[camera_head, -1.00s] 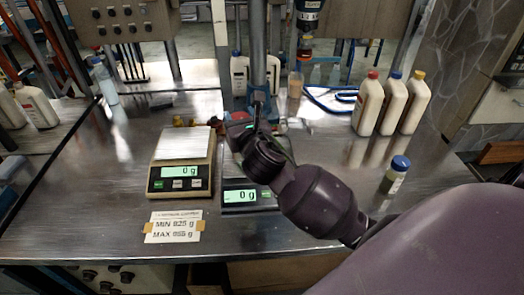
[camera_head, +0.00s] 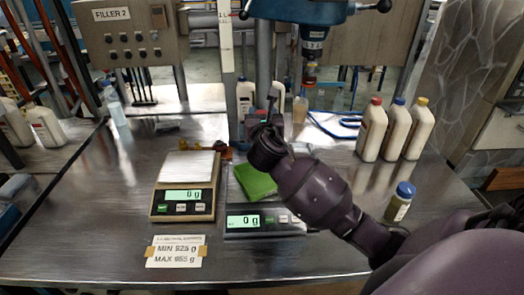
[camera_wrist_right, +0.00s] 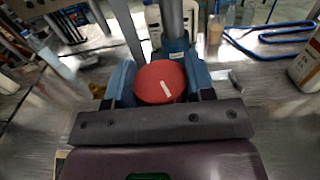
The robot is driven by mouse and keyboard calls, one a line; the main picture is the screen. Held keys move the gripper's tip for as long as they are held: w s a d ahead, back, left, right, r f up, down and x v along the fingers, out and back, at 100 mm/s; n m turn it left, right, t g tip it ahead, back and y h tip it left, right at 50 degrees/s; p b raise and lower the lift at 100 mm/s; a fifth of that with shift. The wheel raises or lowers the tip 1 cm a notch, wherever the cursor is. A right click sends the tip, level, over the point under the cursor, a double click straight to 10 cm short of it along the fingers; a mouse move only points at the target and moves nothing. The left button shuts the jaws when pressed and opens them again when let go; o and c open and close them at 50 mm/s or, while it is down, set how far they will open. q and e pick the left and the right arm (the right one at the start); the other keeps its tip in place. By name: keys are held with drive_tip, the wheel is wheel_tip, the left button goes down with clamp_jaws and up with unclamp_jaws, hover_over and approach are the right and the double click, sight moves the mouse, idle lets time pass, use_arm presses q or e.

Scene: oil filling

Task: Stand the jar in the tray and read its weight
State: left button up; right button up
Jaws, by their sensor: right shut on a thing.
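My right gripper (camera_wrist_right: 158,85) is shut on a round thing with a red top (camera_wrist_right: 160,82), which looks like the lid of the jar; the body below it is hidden. In the head view the right gripper (camera_head: 264,122) is behind the black scale, seemingly above the bench. A flat green tray-like piece (camera_head: 254,182) lies on the black scale (camera_head: 262,225), partly covered by my arm, and looks empty. That scale reads 0 g. The beige scale (camera_head: 184,200) to its left also reads 0 g, with a bare plate. My left gripper is not in view.
A card (camera_head: 176,251) with MIN and MAX weights lies in front of the beige scale. A blue-capped jar (camera_head: 399,202) stands right of my arm. Several white bottles (camera_head: 394,132) stand behind it. A drill-press-like column (camera_head: 263,60) rises at the back.

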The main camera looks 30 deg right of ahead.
wheel_tip(320, 180, down, 10)
drive_tip(key=shift+f+b, duration=0.1)
drive_tip(key=shift+b, duration=1.1)
drive_tip(key=shift+f, duration=0.15)
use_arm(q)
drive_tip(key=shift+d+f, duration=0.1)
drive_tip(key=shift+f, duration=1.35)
use_arm(e)
drive_tip(key=o, duration=1)
drive_tip(key=shift+f, duration=0.1)
drive_tip(key=shift+o, duration=1.3)
drive_tip(key=shift+r, duration=0.2)
use_arm(q)
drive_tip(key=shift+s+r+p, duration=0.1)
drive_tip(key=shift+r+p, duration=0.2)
drive_tip(key=shift+p, duration=0.2)
use_arm(e)
drive_tip(key=v, duration=1.2)
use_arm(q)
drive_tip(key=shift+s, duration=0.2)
use_arm(e)
drive_tip(key=shift+a+f, duration=0.1)
